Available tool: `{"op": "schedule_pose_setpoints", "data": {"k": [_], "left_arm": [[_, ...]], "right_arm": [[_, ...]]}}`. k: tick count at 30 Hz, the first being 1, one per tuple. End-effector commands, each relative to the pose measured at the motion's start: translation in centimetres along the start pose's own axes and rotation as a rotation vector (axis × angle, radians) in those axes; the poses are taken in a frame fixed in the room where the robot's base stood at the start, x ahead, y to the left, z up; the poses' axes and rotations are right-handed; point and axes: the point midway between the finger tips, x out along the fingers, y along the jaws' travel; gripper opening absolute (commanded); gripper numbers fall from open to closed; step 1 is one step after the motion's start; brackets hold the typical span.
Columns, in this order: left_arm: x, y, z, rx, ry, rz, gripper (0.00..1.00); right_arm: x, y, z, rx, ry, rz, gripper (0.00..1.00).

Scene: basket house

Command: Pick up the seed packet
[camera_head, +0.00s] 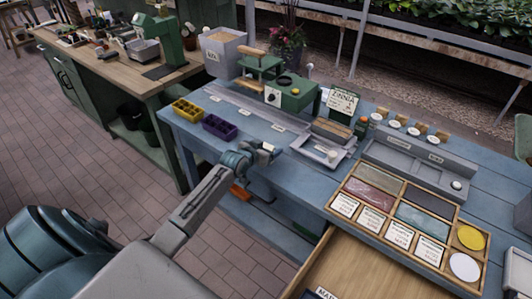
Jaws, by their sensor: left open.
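My left gripper (260,153) is open at the front edge of the blue workbench (300,185). A small white patch shows at its tip, and I cannot tell whether it is a label on the bench or part of the gripper. An upright white card reading ZINNIA (342,100), possibly the seed packet, stands at the back of the bench, apart from the gripper. A dark-edged card or packet (322,294) with partly cut-off lettering lies in the open wooden drawer (350,265) at the bottom edge. My right gripper is not in view.
A wooden divided tray (335,212) with labelled cards sits on the right of the bench. A green machine (290,95) and grey metal trays stand behind. Brick floor lies left.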

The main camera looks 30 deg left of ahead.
Motion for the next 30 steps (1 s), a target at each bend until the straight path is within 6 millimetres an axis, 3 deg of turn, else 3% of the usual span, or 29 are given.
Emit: {"op": "schedule_pose_setpoints", "data": {"k": [3, 10, 22, 30], "left_arm": [[0.0, 0.0, 0.0, 0.0, 0.0, 0.0, 0.74], [0.0, 0.0, 0.0, 0.0, 0.0, 0.0, 0.31], [-0.2, -0.1, -0.5, 0.001, 0.002, 0.0, 0.3], [-1.7, 0.0, -3.2, 0.004, 0.003, 0.0, 0.3]], "right_arm": [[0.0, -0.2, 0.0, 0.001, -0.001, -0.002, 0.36], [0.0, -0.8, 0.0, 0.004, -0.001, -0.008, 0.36], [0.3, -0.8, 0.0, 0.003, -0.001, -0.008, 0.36], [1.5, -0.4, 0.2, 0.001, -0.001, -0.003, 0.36]]}}
